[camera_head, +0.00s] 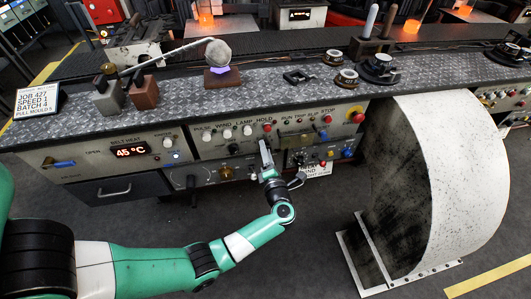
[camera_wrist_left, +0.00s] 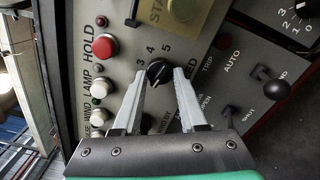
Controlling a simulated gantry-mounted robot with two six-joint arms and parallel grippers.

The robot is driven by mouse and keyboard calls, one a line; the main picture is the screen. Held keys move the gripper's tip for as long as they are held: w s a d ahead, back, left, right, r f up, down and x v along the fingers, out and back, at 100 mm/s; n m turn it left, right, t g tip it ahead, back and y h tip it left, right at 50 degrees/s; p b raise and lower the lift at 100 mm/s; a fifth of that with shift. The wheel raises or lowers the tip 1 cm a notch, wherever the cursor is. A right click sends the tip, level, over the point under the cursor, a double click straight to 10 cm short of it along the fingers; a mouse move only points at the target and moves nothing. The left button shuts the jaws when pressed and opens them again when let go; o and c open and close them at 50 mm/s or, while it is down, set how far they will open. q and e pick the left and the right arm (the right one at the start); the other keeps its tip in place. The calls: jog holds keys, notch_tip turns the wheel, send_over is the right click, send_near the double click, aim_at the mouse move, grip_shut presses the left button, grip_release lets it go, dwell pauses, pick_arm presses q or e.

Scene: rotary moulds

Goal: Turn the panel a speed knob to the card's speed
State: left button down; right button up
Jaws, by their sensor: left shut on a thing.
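The job card (camera_head: 37,100) stands at the left end of the bench in the head view and reads JOB 427, SPEED 1, BATCH 4. My left gripper (camera_head: 265,150) is at the front panel below the bench. In the left wrist view its fingertips (camera_wrist_left: 159,76) are shut on the black speed knob (camera_wrist_left: 157,70), one on each side. The numbers 3, 4 and 5 show around the knob; the rest of its scale is hidden behind the fingers. I cannot tell clearly which number its pointer marks. My right gripper is not in view.
A red button (camera_wrist_left: 104,46) and pale buttons lie left of the knob in the wrist view. A black lever (camera_wrist_left: 272,85) and another numbered knob (camera_wrist_left: 302,7) are to its right. A large curved white guard (camera_head: 455,180) stands right of the panel.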

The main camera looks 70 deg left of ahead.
pick_arm(q)
jog(key=shift+n+b, duration=0.55)
jog(key=shift+n, duration=0.95)
jog(key=shift+c, duration=2.2)
grip_release()
jog(key=shift+d, duration=0.1)
jog(key=p+v, duration=0.3)
jog(key=v, duration=0.8)
jog(key=shift+d, duration=0.25)
